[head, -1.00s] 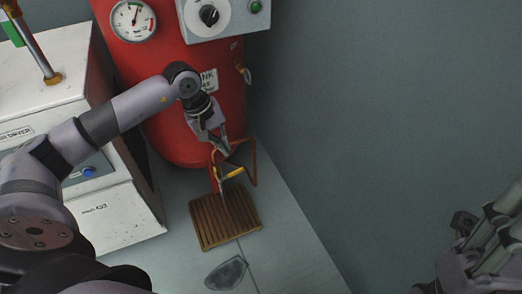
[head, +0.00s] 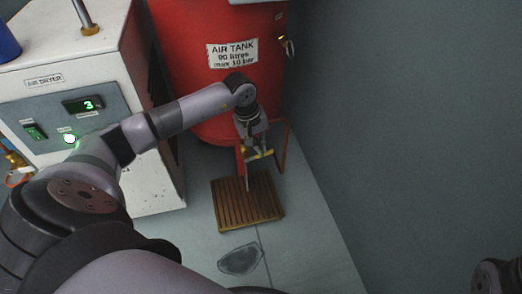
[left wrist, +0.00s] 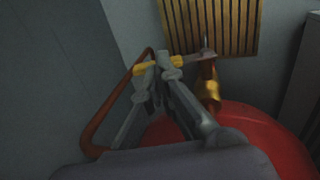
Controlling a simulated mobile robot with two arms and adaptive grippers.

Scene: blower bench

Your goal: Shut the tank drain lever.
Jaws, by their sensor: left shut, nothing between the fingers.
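The red air tank (head: 205,75) stands at the back. Under it, the drain lever (head: 262,155) has a yellow handle that sticks out sideways from the drain pipe. In the left wrist view the yellow handle (left wrist: 145,69) lies crosswise at my fingertips, and the brass drain valve (left wrist: 209,88) is to its right. My left gripper (head: 252,150) is shut, with nothing held; its fingertips (left wrist: 160,66) overlap the handle, and contact is hard to tell. Part of my right arm's end shows at the lower right corner of the head view; its fingers cannot be made out.
A wooden slatted grate (head: 247,203) lies on the floor below the drain. A reddish-brown tank leg (left wrist: 105,115) is left of my fingers in the left wrist view. The white air dryer (head: 110,30) stands left. A grey wall closes the right side; a dark floor patch (head: 241,259) lies in front.

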